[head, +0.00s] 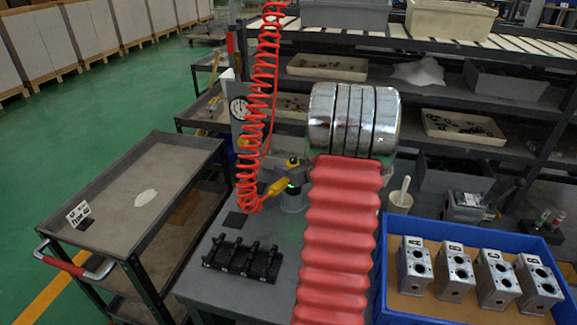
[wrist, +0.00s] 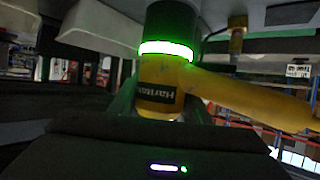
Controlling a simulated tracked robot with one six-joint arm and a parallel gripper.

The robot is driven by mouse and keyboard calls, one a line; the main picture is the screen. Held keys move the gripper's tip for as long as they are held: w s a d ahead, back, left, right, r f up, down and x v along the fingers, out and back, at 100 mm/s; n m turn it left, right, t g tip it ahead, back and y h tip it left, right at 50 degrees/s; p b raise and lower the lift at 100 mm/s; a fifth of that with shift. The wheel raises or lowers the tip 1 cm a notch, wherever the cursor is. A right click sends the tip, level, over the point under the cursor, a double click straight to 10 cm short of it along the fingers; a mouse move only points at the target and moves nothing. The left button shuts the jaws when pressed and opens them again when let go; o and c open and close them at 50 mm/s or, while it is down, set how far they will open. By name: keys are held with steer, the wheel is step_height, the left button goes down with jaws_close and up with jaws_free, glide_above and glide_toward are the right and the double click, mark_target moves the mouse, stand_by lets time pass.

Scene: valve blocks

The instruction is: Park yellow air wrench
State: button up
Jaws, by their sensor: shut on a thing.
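The yellow air wrench (head: 277,187) shows in the head view left of my silver-and-red arm, joined to a red coiled hose (head: 265,100). Its lower end is over or in a grey round holder (head: 292,201) on the bench; I cannot tell if it is seated. In the wrist view the wrench's yellow body (wrist: 165,80) fills the middle, with a lit green ring above and its handle running right. My gripper (wrist: 160,118) is shut on it, dark fingers on both sides. In the head view my gripper is mostly hidden by my arm.
A blue tray (head: 379,260) with several valve blocks lettered A to D (head: 455,272) is at the right. A black rack (head: 242,258) sits on the grey bench (head: 225,293). A grey cart (head: 120,210) stands left; shelves (head: 545,110) line the back.

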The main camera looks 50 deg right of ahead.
stand_by(0.3)
steer(key=o, duration=1.5)
steer(key=shift+f, duration=0.1)
steer(key=shift+c, duration=0.2)
steer(key=shift+f, duration=0.2)
steer(key=v, duration=1.4)
steer(key=shift+r, duration=0.1)
